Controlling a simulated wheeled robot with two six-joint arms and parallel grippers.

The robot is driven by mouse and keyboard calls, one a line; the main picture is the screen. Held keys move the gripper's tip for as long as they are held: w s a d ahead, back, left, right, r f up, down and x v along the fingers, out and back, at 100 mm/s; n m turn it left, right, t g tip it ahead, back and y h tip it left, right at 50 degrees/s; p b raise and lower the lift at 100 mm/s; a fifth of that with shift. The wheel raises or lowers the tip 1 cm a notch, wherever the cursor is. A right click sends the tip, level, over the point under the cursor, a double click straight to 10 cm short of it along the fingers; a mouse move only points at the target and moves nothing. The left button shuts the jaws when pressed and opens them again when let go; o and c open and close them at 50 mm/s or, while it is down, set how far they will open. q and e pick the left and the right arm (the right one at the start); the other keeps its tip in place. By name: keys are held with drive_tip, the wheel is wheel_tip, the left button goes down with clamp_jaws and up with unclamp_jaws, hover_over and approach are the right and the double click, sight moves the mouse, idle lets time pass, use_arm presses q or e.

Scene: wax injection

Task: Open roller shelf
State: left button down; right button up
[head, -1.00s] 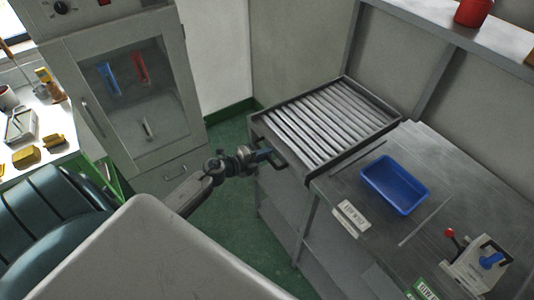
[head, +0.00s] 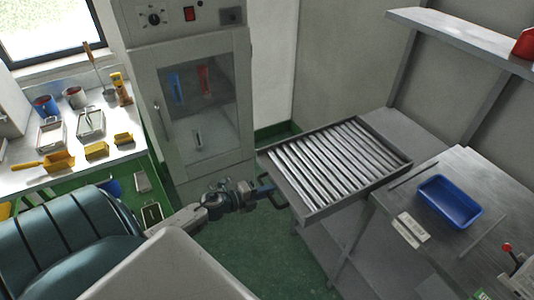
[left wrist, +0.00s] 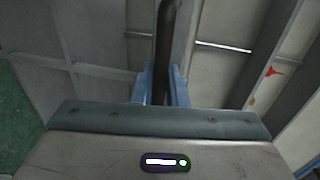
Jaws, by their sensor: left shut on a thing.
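The roller shelf (head: 334,165), a grey frame with a row of metal rollers, is pulled out to the left of the workbench in the head view. A bare grey surface shows behind it. My left gripper (head: 262,190) is shut on the dark handle at the shelf's left end. In the left wrist view the blue fingers (left wrist: 160,88) close around the dark handle bar (left wrist: 166,45). My right gripper is in neither view.
The workbench (head: 465,180) carries a blue tray (head: 449,201) and a white label block (head: 411,229). A grey cabinet (head: 200,110) with a window stands left of the shelf. A white table (head: 75,150) with tools is at far left. Green floor (head: 285,250) lies open below the shelf.

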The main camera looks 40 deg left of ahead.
use_arm(q)
drive_tip(key=shift+s+a, duration=0.1)
drive_tip(key=shift+s, duration=0.1)
drive_tip(key=shift+w, duration=0.1)
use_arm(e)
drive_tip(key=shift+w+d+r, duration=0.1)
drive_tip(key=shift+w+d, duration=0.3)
use_arm(q)
drive_tip(key=c, duration=1.5)
unclamp_jaws()
drive_tip(key=shift+c, duration=0.2)
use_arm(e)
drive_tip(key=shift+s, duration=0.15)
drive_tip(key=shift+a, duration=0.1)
use_arm(q)
drive_tip(key=b+v, duration=0.1)
drive_tip(key=v, duration=1)
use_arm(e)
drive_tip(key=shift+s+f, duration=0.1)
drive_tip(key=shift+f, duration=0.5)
